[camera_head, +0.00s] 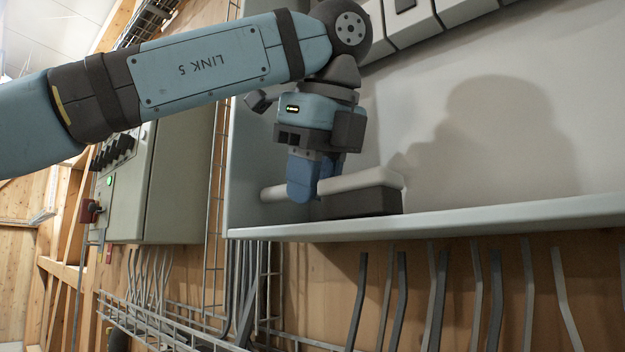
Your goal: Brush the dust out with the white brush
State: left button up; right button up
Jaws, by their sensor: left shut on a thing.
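The white brush (365,183) has a pale body with a pale handle end showing to the left of the fingers and a dark bristle block beneath. It rests on or just above the floor of a pale grey open cabinet (480,220), near its front edge; I cannot tell if the bristles touch. My left gripper (303,192), with blue fingers pointing down, is shut on the brush's handle. The fingers hide part of the handle. No separate dust can be made out on the cabinet floor. My right gripper is not in view.
A row of pale modules (410,22) runs along the cabinet's top. Several grey cables (480,290) hang below its front edge. A wire cable tray (170,325) runs below left. A grey-green control box (160,185) stands at the left. The cabinet floor right of the brush is clear.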

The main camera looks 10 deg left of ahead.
pick_arm(q)
notch_tip(320, 180, up, 5)
jog(key=p, duration=0.3)
jog(key=shift+p, duration=0.35)
jog(key=shift+r, duration=0.25)
notch_tip(320, 180, up, 3)
jog(key=p, duration=0.3)
dwell(0.6)
